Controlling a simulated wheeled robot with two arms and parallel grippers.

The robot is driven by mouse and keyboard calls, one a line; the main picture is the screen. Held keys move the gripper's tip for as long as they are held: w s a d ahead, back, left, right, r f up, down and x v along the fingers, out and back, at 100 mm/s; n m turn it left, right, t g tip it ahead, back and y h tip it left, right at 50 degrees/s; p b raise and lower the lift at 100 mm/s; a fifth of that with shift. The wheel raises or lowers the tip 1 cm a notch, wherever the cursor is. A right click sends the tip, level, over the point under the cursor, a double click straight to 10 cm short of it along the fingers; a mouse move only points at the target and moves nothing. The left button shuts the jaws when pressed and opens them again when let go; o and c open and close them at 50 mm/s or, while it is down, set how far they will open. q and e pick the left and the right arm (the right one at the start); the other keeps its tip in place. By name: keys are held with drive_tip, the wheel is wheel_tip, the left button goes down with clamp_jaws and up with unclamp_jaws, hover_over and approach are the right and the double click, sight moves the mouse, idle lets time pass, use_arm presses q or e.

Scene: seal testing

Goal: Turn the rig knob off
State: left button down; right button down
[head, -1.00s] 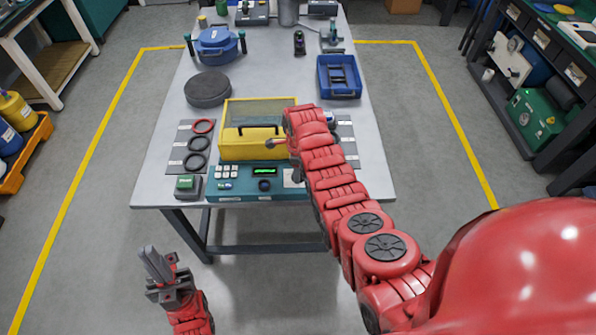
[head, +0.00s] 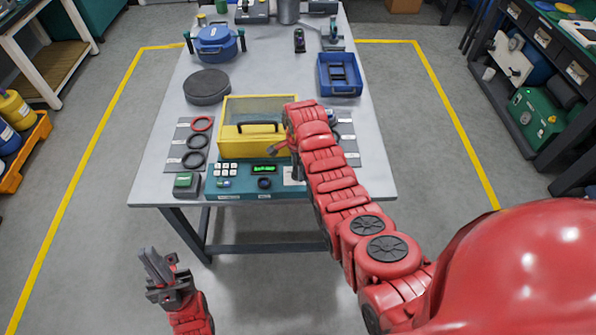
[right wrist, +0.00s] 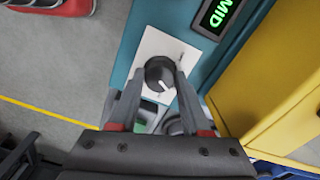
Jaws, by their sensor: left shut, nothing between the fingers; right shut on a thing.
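The rig has a teal control panel (head: 235,190) on the near edge of the table, with a green-lit display (head: 264,169) and a yellow case above it. In the right wrist view the display (right wrist: 220,14) reads MID. The black rig knob (right wrist: 160,73) with a white pointer line sits on a white plate (right wrist: 152,46). My right gripper (right wrist: 158,82) is shut on the knob, one finger on each side. In the head view the wrist hides the knob; part of the white plate (head: 290,178) shows. My left gripper (head: 155,264) is shut and empty, in front of the table.
A yellow case with a clear lid (head: 256,108) rises directly behind the panel. A small green-topped box (head: 187,183) and several rings lie to the left. A blue tray (head: 340,88) and a dark disc (head: 207,88) stand further back.

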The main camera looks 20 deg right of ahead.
drive_tip(key=n+b, duration=0.1)
drive_tip(key=n, duration=0.5)
drive_tip(key=shift+f+b, duration=0.2)
drive_tip(key=shift+b, duration=0.15)
drive_tip(key=n, duration=0.3)
drive_tip(key=shift+b, duration=0.4)
drive_tip(key=shift+r+n, duration=0.2)
drive_tip(key=shift+n, duration=0.4)
unclamp_jaws()
